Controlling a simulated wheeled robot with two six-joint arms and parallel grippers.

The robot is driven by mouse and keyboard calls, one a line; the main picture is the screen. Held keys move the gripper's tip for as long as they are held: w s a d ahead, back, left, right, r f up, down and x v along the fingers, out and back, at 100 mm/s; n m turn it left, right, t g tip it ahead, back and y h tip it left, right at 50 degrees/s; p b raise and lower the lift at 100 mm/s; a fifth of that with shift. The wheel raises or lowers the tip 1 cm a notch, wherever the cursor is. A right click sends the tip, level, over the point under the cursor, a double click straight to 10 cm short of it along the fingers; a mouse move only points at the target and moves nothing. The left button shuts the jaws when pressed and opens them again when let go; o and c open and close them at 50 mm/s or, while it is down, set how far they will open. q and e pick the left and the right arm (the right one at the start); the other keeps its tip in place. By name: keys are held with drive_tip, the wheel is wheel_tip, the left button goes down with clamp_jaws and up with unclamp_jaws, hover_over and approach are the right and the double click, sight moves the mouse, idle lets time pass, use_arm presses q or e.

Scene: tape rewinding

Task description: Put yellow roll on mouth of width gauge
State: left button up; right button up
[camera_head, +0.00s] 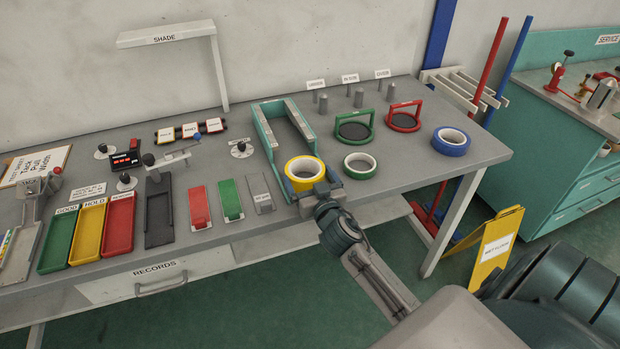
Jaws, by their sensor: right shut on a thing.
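The yellow roll (290,177) is a ring of yellow tape with a pale core at the front end of the teal, channel-shaped width gauge (263,128). It overlaps the mouth between the gauge's two walls. I cannot tell whether it rests on the gauge or is held just above it. My right gripper (321,189) comes in from the lower right and is shut on the near right side of the yellow roll. The gripper hides part of the gauge's front right end. My left gripper is not in view.
A green roll (360,174) lies just right of the yellow roll, and a blue roll (466,143) lies farther right. Green (373,126) and red (419,117) ring stands are behind. Green, yellow and red trays (118,224) stand left. Bare table (420,172) lies between the rolls.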

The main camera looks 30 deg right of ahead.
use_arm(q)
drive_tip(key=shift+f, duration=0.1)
use_arm(e)
drive_tip(key=shift+f, duration=0.1)
drive_tip(key=o, duration=0.7)
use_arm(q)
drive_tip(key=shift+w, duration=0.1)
use_arm(e)
drive_tip(key=shift+r, duration=0.2)
drive_tip(key=v, duration=0.2)
drive_tip(key=b+v, duration=0.1)
drive_tip(key=v, duration=0.1)
drive_tip(key=b+v, duration=0.1)
drive_tip(key=v, duration=0.1)
drive_tip(key=shift+s+a+f, duration=0.1)
drive_tip(key=shift+f, duration=0.2)
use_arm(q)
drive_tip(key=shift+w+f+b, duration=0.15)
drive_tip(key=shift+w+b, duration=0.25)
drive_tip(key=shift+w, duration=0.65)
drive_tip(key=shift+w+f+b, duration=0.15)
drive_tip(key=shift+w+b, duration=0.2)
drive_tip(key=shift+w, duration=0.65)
use_arm(e)
drive_tip(key=shift+r+v, duration=0.15)
drive_tip(key=shift+v, duration=1.3)
drive_tip(key=shift+r+v, duration=0.15)
drive_tip(key=shift+v, duration=1.35)
drive_tip(key=shift+f, duration=0.1)
